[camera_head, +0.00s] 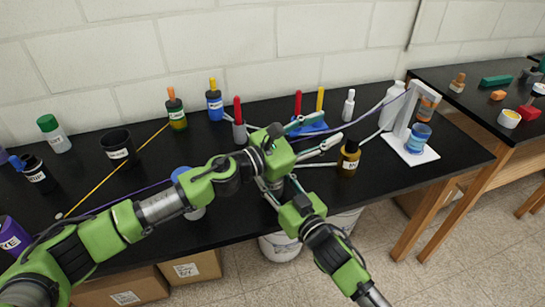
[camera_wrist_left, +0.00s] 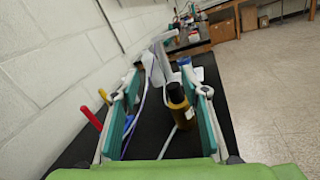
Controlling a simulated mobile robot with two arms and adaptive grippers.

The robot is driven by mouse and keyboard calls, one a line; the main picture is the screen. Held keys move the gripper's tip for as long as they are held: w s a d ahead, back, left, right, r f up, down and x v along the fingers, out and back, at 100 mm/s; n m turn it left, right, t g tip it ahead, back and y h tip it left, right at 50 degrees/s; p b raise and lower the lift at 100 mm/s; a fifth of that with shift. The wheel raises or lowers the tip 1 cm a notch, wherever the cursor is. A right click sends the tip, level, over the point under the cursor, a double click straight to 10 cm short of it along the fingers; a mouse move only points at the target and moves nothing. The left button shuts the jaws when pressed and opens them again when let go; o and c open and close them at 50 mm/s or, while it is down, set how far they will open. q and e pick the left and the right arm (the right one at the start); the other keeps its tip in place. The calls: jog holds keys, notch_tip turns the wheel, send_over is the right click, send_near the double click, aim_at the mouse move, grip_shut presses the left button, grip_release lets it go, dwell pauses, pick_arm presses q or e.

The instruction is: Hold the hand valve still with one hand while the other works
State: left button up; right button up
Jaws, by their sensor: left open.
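I cannot pick out a hand valve with certainty. A blue round top (camera_head: 181,174) shows behind my left forearm, and the arm hides most of it. My left gripper (camera_head: 326,134) is open over the black table, its fingers pointing right toward a dark bottle with an amber body (camera_head: 348,160). In the left wrist view, that bottle (camera_wrist_left: 180,108) appears between the two teal fingers (camera_wrist_left: 163,85), with no visible contact. My right gripper (camera_head: 268,188) is below the left wrist, partly hidden by it, and its fingers are unclear.
A blue base (camera_head: 309,128) with red and yellow upright handles stands behind my left gripper. A white stand (camera_head: 402,112) holds a blue can (camera_head: 419,138) at the right. Several bottles line the back of the table. A black cup (camera_head: 118,148) stands left. A white bucket (camera_head: 281,247) is below.

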pick_arm(q)
jog(key=s+a+f+n+t+y, duration=0.4)
jog(key=s+a+n+y, duration=0.1)
jog(key=s+a+n, duration=0.15)
jog(key=s+a+f+n+t+y, duration=0.3)
jog(key=s+a+n+y, duration=0.2)
jog(key=s+a, duration=0.25)
jog(key=shift+y, duration=0.3)
jog(key=x, duration=0.8)
jog(key=a+x, duration=0.1)
jog(key=x, duration=0.3)
jog(key=shift+w+r, duration=0.1)
jog(key=shift+w, duration=0.3)
jog(key=c, duration=1.1)
